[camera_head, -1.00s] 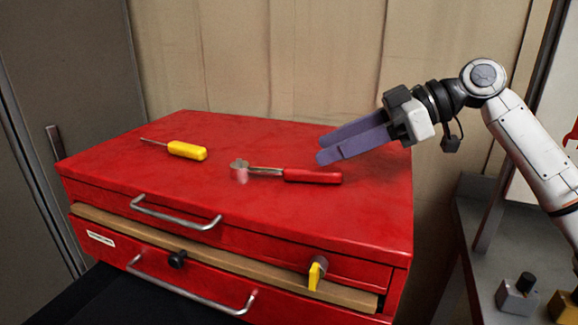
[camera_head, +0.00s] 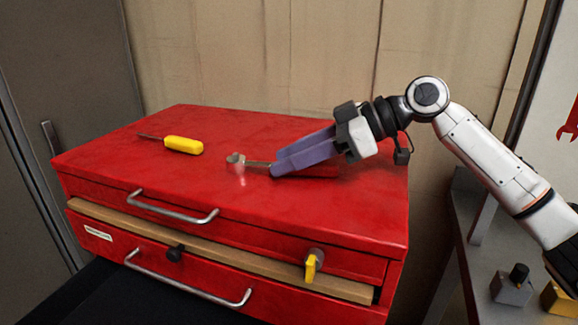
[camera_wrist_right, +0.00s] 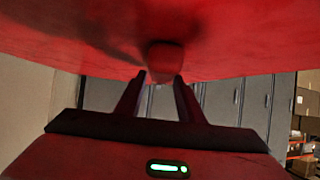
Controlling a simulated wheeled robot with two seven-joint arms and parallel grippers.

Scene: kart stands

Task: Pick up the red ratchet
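The red ratchet lies on the red cabinet top (camera_head: 340,215). Its metal head (camera_head: 236,159) and part of its red handle (camera_head: 322,171) show in the head view; my fingers cover the middle. My right gripper (camera_head: 272,164) is low over the ratchet, its fingertips near the shaft. In the right wrist view, the fingers (camera_wrist_right: 160,80) stand apart with the end of a red handle (camera_wrist_right: 165,60) seen between and just beyond their tips. Whether they touch it cannot be told. My left gripper is not in view.
A yellow-handled screwdriver (camera_head: 184,145) lies on the cabinet top to the left. The cabinet front has metal drawer handles (camera_head: 172,212) and a yellow latch (camera_head: 311,266). A wall panel (camera_head: 250,60) stands behind. The front of the top is clear.

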